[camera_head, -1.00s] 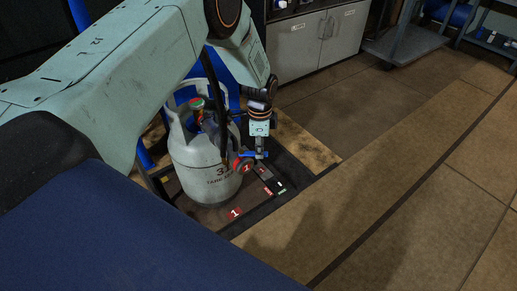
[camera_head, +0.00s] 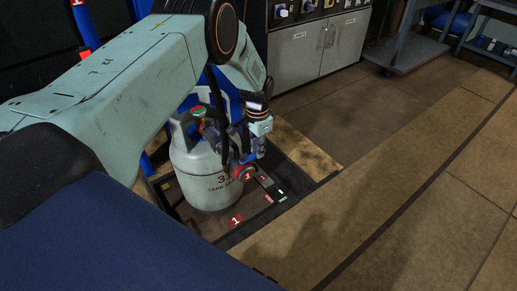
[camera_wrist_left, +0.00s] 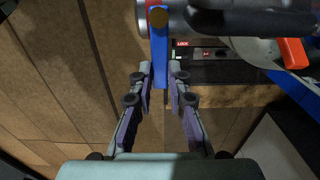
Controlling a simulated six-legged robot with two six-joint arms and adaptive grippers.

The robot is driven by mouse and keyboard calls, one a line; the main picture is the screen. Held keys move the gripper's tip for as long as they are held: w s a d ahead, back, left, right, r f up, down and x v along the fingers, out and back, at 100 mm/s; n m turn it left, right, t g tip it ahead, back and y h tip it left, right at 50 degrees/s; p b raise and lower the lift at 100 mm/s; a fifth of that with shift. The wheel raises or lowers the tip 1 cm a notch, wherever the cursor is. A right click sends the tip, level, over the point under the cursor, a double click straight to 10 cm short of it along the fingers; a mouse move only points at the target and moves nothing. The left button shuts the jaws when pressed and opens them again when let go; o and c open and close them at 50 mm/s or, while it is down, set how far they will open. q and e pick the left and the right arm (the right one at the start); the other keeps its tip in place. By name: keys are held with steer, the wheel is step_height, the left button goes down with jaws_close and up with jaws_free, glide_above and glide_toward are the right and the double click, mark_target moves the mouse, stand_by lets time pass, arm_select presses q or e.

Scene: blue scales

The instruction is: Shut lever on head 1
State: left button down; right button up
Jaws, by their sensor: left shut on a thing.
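A grey gas cylinder (camera_head: 205,180) stands upright on the dark scale platform (camera_head: 222,222). A black hose hangs down in front of it to head 1, near a round red tag marked 1 (camera_head: 247,174). In the left wrist view the blue lever (camera_wrist_left: 159,50) extends from the metal head (camera_wrist_left: 222,20) down between my fingertips. My left gripper (camera_wrist_left: 161,78) is shut on this lever; it also shows in the head view (camera_head: 259,150), at the cylinder's right side, where it hides much of the lever. My right gripper is out of view.
A grey cabinet (camera_head: 310,50) with control knobs above stands behind. A wheeled cart (camera_head: 408,50) and a blue workbench (camera_head: 490,45) are at the back right. The brown floor right of the platform is clear.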

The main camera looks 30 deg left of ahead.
arm_select(q)
steer(key=shift+a, duration=0.1)
stand_by(0.4)
steer(key=c, duration=1.3)
jaws_free()
step_height(320, 180, up, 12)
